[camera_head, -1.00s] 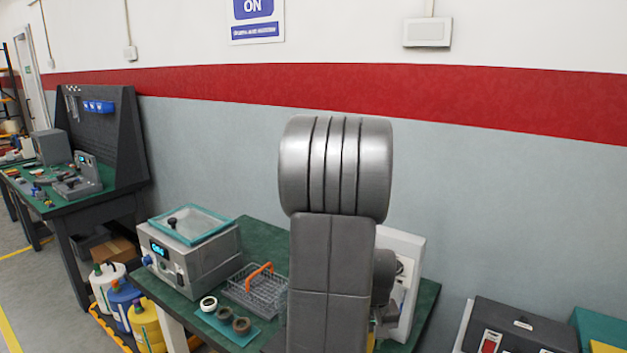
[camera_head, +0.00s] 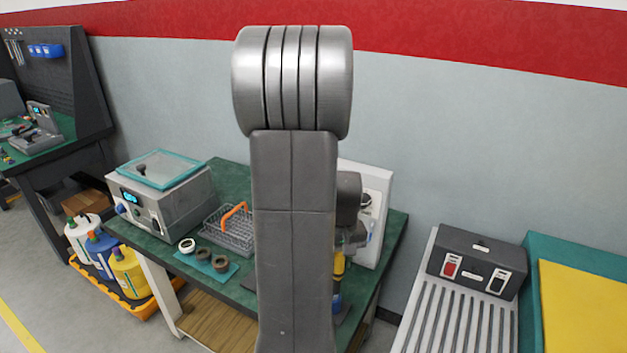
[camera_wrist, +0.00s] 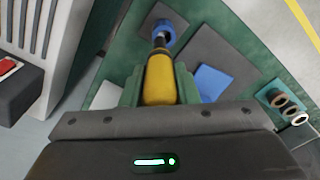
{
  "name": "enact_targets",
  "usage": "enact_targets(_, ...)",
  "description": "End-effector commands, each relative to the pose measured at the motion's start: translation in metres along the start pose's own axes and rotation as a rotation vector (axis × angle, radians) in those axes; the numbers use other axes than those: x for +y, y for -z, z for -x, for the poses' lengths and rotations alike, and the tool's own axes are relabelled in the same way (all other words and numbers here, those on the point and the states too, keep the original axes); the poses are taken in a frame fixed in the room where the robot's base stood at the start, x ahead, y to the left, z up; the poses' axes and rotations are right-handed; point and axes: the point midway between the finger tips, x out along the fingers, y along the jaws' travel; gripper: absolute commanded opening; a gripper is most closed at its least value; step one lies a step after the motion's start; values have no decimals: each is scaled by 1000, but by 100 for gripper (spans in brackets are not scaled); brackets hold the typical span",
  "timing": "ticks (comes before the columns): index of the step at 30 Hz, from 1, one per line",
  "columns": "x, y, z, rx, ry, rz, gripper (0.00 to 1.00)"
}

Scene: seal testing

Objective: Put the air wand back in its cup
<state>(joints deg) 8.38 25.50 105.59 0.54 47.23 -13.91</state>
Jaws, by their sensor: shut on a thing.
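The air wand, with a yellow body (camera_wrist: 159,78) and a dark, narrow front end, is between the green fingers of my gripper (camera_wrist: 160,92) in the wrist view. My gripper is shut on it. The wand's front end points to a blue round cup (camera_wrist: 163,33), overlapping it in the picture; I cannot tell if the tip is inside. In the head view the yellow wand (camera_head: 339,263) shows just right of my arm, above a blue part at the bench's right end. My arm hides much of this area.
The green bench (camera_head: 235,176) also holds a grey machine with a teal-rimmed lid (camera_head: 165,195), a wire basket with an orange handle (camera_head: 230,228) and several rings on a teal mat (camera_head: 222,274). A white panel (camera_head: 376,205) stands at the right end. A blue flat piece (camera_wrist: 213,83) lies beside the wand.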

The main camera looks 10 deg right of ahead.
Motion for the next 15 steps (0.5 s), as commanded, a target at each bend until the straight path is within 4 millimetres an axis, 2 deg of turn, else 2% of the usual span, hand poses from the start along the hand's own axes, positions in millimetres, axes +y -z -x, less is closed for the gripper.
enact_targets(5, -7, 1, -5, -10, 0, 1, 0)
enact_targets(15, -7, 1, -5, -10, 0, 0, 0)
